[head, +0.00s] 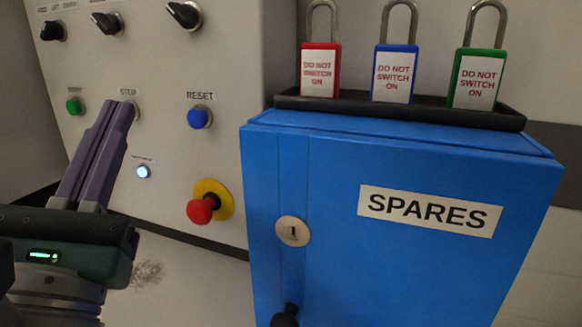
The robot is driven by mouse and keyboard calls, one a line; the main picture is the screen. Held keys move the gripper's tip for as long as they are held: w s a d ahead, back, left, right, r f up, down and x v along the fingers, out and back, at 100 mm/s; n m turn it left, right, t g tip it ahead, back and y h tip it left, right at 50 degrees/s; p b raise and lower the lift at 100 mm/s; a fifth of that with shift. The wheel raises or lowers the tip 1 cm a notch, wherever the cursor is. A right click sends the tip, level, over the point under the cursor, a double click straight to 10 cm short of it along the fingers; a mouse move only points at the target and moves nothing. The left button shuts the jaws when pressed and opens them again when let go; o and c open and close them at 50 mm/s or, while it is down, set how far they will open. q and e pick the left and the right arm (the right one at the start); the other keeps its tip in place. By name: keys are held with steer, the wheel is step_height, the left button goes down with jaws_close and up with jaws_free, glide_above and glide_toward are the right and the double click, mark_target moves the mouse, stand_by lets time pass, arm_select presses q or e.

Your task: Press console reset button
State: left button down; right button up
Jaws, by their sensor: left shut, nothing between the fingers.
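The reset button (199,118) is a round blue push button on the light grey console panel (235,60), under a "RESET" label. My left gripper (120,106) comes in from the lower left, its purple fingers shut with nothing between them. In the picture its fingertips are left of the reset button, over the spot below the "STOP" label, and hide most of what is there. I cannot tell whether the fingertips touch the panel. My right gripper is not in view.
A red mushroom button (201,210) on a yellow disc sits below reset, with a lit white lamp (143,172) to its left. A green button (74,106) and black selector knobs (184,14) are also there. A blue SPARES cabinet (400,250) with padlocks on top stands right.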

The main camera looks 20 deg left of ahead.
arm_select(q)
steer(key=f+n+y+b, duration=0.1)
steer(key=f+n+y, duration=0.1)
steer(key=a+f+n+y+b, duration=0.1)
steer(key=n, duration=0.1)
steer(key=shift+s+f+n+g+y, duration=0.15)
steer(key=shift+f+n+g+y, duration=0.15)
steer(key=shift+f+g+y, duration=0.1)
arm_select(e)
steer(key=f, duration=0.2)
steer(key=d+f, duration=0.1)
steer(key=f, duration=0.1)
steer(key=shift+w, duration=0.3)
arm_select(q)
steer(key=shift+a+r, duration=0.1)
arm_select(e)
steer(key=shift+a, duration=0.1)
arm_select(q)
steer(key=b, duration=0.3)
glide_toward(196, 119)
steer(key=w+a+r, duration=0.2)
steer(key=a+r, duration=0.2)
steer(key=shift+w+d+r, duration=0.1)
steer(key=shift+w+r, duration=0.15)
steer(key=shift+w, duration=0.3)
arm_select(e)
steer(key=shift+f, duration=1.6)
arm_select(q)
steer(key=shift+b, duration=0.3)
